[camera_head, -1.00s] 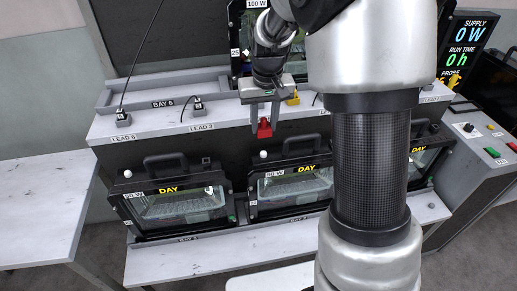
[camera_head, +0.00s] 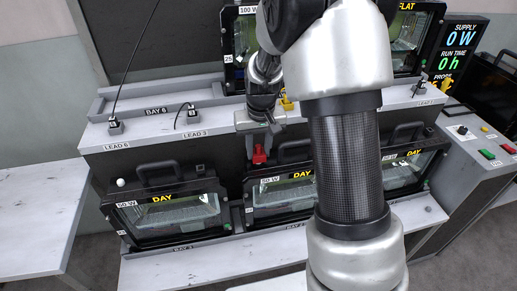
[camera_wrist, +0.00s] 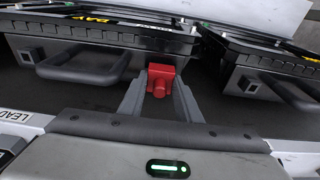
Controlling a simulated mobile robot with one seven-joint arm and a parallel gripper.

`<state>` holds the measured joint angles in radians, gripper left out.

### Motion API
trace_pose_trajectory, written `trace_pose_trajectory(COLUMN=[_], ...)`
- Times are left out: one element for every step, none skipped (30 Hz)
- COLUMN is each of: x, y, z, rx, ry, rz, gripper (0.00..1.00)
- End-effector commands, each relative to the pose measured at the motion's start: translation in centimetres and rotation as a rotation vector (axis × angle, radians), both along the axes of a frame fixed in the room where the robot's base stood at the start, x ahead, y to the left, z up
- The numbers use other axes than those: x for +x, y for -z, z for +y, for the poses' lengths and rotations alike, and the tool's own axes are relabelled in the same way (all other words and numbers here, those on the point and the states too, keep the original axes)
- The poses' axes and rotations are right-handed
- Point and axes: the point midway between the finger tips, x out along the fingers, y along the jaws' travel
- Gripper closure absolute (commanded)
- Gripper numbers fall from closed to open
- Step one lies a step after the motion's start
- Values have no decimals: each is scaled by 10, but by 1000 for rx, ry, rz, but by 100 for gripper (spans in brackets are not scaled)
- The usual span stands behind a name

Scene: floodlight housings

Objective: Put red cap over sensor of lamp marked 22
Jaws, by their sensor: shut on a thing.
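My gripper (camera_head: 259,148) is shut on the red cap (camera_head: 259,155) and points down at the upper left of the middle front lamp (camera_head: 285,197). In the wrist view the cap (camera_wrist: 160,78) sits between the two grey fingers, in the gap between two lamp housings. The middle lamp's white sensor is hidden behind the cap and fingers, so I cannot tell whether they touch. The left front lamp (camera_head: 165,212) has a bare white dome sensor (camera_head: 121,182) at its upper left. The small number tags on the front lamps are too small to read; my arm partly covers the right one.
A lamp tagged 25 (camera_head: 239,75) stands on the upper shelf behind my gripper. Lead plugs (camera_head: 193,119) stand on the shelf (camera_head: 150,132). A control console (camera_head: 480,150) is at the right. The left table (camera_head: 40,210) is clear.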

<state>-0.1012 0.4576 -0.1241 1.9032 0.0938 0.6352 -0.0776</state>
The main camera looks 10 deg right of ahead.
Motion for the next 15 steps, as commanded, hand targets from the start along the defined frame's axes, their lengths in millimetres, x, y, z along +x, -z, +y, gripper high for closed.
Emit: trace_pose_trajectory(x=[0,0,0,0,0,0,0,0,0,0,0,0,0,0,0], y=[3,4,5,6,7,8,8,8,7,7,7,7,7,7,7], z=[0,0,0,0,0,0,0,0,0,0,0,0,0,0,0], rx=[0,0,0,0,0,0,0,0,0,0,0,0,0,0,0], ry=[0,0,0,0,0,0,0,0,0,0,0,0,0,0,0], rz=[0,0,0,0,0,0,0,0,0,0,0,0,0,0,0], gripper=[94,94,94,94,94,94,94,94,94,68,63,56,51,51,51])
